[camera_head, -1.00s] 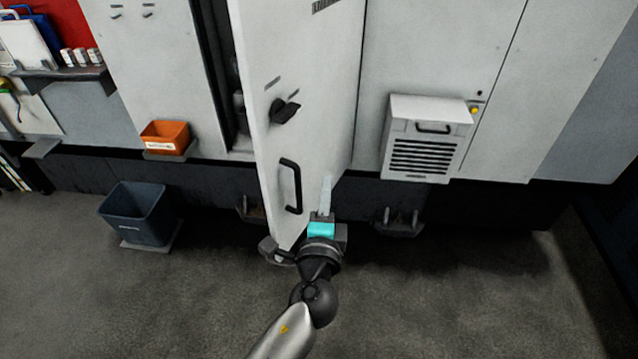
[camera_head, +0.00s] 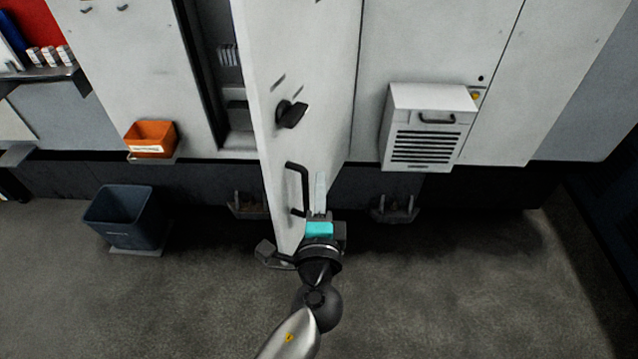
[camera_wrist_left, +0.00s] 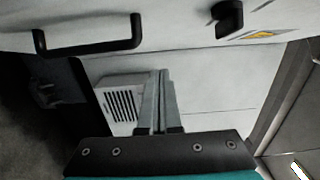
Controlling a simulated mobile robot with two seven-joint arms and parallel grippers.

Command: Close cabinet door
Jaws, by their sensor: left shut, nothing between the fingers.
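The white cabinet door (camera_head: 305,95) stands open, swung out from the cabinet, with the dark opening to its left. It carries a black bar handle (camera_head: 295,190) low down and a black knob (camera_head: 291,114) above it. My left gripper (camera_head: 320,182) is shut and empty, on the right side of the door near the handle. In the left wrist view the shut fingers (camera_wrist_left: 157,100) point away, with the handle (camera_wrist_left: 88,45) at upper left and the knob (camera_wrist_left: 227,18) at upper right. I cannot tell whether the fingers touch the door. My right gripper is not in view.
A vented white box (camera_head: 429,128) juts from the cabinet front on the right. An orange bin (camera_head: 151,138) is mounted left of the opening. A dark blue bin (camera_head: 124,217) stands on the floor at left. The floor at lower right is clear.

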